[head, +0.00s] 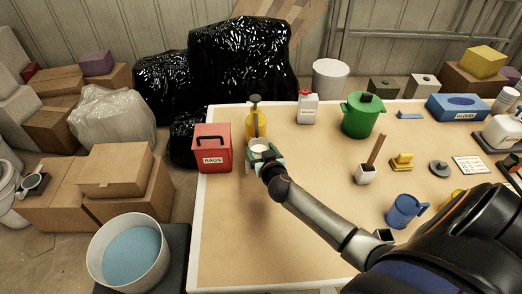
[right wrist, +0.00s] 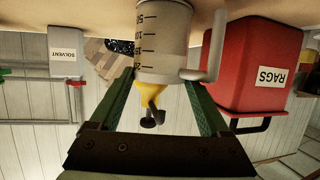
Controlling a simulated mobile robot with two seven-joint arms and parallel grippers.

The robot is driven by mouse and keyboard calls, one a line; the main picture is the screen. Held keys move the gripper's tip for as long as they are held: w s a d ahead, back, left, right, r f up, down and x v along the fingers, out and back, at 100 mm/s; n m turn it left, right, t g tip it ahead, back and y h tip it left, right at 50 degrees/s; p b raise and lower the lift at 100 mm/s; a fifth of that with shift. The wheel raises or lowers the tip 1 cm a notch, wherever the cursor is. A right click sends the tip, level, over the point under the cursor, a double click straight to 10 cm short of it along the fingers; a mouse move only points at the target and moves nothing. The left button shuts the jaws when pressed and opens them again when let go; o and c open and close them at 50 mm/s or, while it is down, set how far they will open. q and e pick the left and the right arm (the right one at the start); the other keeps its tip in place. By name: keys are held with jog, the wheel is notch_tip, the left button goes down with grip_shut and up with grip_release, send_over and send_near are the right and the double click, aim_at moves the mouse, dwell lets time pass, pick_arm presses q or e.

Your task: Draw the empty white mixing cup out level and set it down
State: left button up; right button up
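The white mixing cup (head: 258,147) is near the table's left end, in front of the yellow pump bottle (head: 255,124). In the right wrist view, which is upside down, the cup (right wrist: 163,38) shows dark graduation marks and a handle towards the red box. My right gripper (head: 265,158) has its green fingers on both sides of the cup by the rim (right wrist: 160,82), with no clear gap seen. The cup's base is cut off in the wrist view, so I cannot tell whether it touches the table. My left gripper is not in view.
The red RAGS box (head: 212,148) stands close left of the cup. A solvent can (head: 307,107) and a green pot (head: 362,115) stand behind to the right. A cup with a stick (head: 367,173) and a blue mug (head: 405,210) stand farther right. The front left tabletop (head: 240,235) is clear.

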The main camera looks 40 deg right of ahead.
jog(key=c, duration=0.9)
jog(key=shift+c, duration=0.2)
jog(key=shift+r+p, duration=0.8)
jog(key=shift+r, duration=0.15)
jog(key=s+a, duration=0.6)
jog(key=s, duration=0.4)
jog(key=shift+s+a, duration=0.15)
dwell(0.9)
jog(key=shift+r, duration=0.15)
jog(key=shift+r+p, duration=1.5)
jog(key=shift+r, duration=0.35)
